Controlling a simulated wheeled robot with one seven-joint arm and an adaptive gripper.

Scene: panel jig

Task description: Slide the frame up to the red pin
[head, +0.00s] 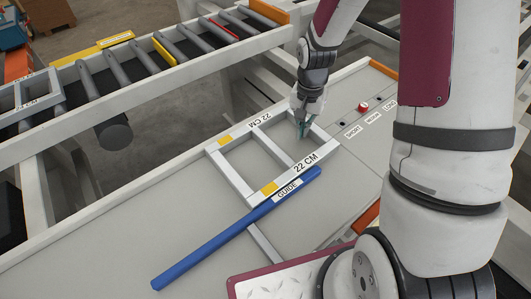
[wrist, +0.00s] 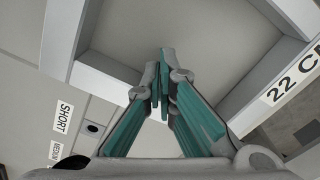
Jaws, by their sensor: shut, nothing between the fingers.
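The white frame (head: 234,174), marked 22 CM on two sides, lies flat on the grey panel. The red pin (head: 362,106) stands to the right of the frame, with a clear gap between them. My gripper (head: 302,132) is shut and empty, pointing down in the frame's right-hand opening near its right end bar. In the wrist view, the closed teal fingers (wrist: 163,80) show against that opening, with frame bars (wrist: 100,68) around it. I cannot tell whether the fingertips touch the frame. The red pin is not visible in the wrist view.
A blue guide bar (head: 225,236) runs along the frame's near side. SHORT, MEDIUM and LONG labels (head: 371,118) lie beside the pin and holes. A roller conveyor (head: 130,80) stands behind. The panel left of the frame (head: 120,220) is clear.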

